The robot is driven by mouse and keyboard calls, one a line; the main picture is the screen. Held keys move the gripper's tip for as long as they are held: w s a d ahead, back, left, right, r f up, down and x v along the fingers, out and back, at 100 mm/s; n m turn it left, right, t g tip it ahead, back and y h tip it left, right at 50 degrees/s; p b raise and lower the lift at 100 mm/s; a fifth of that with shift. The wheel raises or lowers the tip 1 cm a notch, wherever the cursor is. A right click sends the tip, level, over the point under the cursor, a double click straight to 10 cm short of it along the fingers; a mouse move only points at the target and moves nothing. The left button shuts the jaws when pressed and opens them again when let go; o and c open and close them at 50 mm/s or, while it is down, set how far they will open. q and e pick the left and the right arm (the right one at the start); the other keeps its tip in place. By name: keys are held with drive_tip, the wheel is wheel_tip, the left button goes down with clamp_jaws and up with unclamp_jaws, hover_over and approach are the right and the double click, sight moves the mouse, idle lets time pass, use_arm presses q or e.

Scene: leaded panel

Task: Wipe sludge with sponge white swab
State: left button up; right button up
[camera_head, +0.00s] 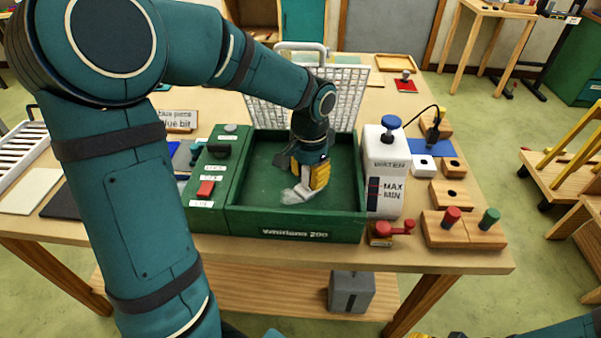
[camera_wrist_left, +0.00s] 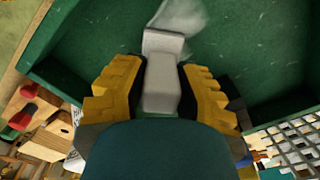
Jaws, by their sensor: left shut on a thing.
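My left gripper (camera_head: 308,178) reaches down into the green tray (camera_head: 341,207) of the machine marked "Whirlwind 200". In the left wrist view its yellow fingers (camera_wrist_left: 160,90) are shut on a white sponge swab (camera_wrist_left: 162,84), one finger on each side. The swab also shows below the fingers in the head view (camera_head: 300,192). Its far end lies at or just above the tray floor; contact is hard to tell. A pale greyish smear, likely sludge (camera_wrist_left: 182,16), shows by the swab's tip on the green floor. My right gripper is at most a sliver at the bottom edge of the head view.
A white water container (camera_head: 385,170) with MAX and MIN marks stands right of the tray. A white wire rack (camera_head: 345,100) stands behind it. Wooden blocks with coloured knobs (camera_head: 465,232) sit at the right. A control panel with a red switch (camera_head: 206,188) is left.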

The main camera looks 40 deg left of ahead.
use_arm(q)
drive_tip(key=shift+w+d, duration=0.3)
drive_tip(key=shift+d, duration=0.2)
drive_tip(key=shift+s+d, duration=0.3)
drive_tip(key=shift+s, duration=0.2)
drive_tip(key=shift+s+a+r+p, duration=0.1)
drive_tip(key=shift+s+a, duration=0.15)
drive_tip(key=shift+a, duration=0.2)
drive_tip(key=shift+s+a+f+p, duration=0.1)
drive_tip(key=shift+s+a, duration=0.2)
drive_tip(key=shift+a, duration=0.2)
drive_tip(key=shift+s+a+r+p, duration=0.1)
drive_tip(key=shift+s+a, duration=0.15)
drive_tip(key=shift+a, duration=0.2)
drive_tip(key=shift+s+a, duration=0.5)
drive_tip(key=shift+a, duration=0.35)
drive_tip(key=shift+s+a, duration=0.5)
drive_tip(key=shift+a, duration=0.3)
drive_tip(key=shift+s+a+p, duration=0.2)
drive_tip(key=shift+s+a, duration=0.3)
drive_tip(key=shift+a, duration=0.25)
drive_tip(key=shift+s+a+p, duration=0.2)
drive_tip(key=shift+s+a, duration=0.25)
drive_tip(key=shift+a, duration=0.25)
drive_tip(key=shift+f, duration=0.2)
clamp_jaws()
